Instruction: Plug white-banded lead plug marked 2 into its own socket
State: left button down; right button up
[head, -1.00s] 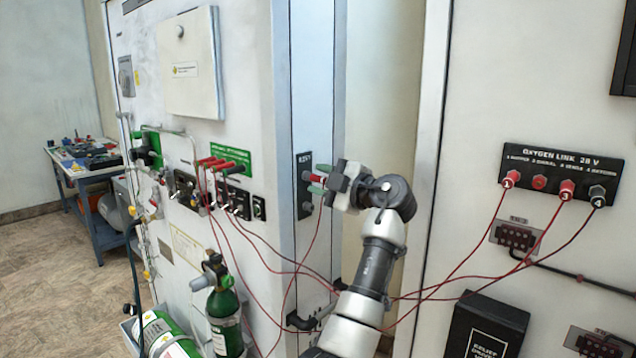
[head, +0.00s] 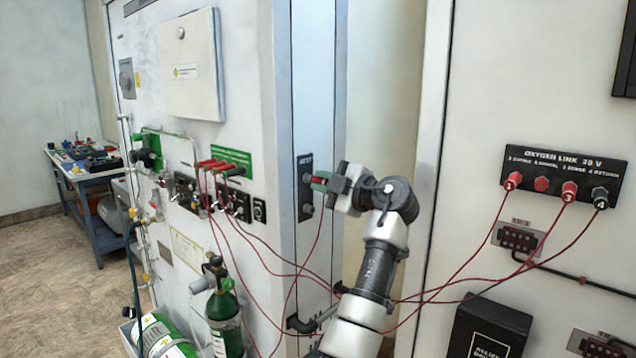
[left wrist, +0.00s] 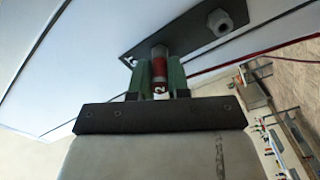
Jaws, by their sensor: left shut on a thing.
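The red lead plug (left wrist: 157,69) shows a white band with a 2 in the left wrist view. It also shows in the head view (head: 317,186). My left gripper (head: 321,181) is shut on it with green fingers, also in the left wrist view (left wrist: 159,76). The plug points at the upper metal holder of a dark plate (head: 306,195) on the cabinet side; I cannot tell how far it is inside. The Oxygen Link panel (head: 545,160) is at right. Its second socket (head: 541,184) has no lead; sockets 1, 3 and 4 have leads. My right gripper is not in view.
Red leads (head: 465,295) sag between the cabinet and the right panel, passing my left arm. A black box (head: 487,327) is low at right. A blue workbench (head: 92,190) is at the far left.

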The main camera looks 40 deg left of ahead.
pick_arm(q)
jog(key=shift+s+d+b, duration=0.2)
jog(key=shift+d+b, duration=0.75)
jog(key=shift+d, duration=1.5)
jog(key=shift+w, duration=0.1)
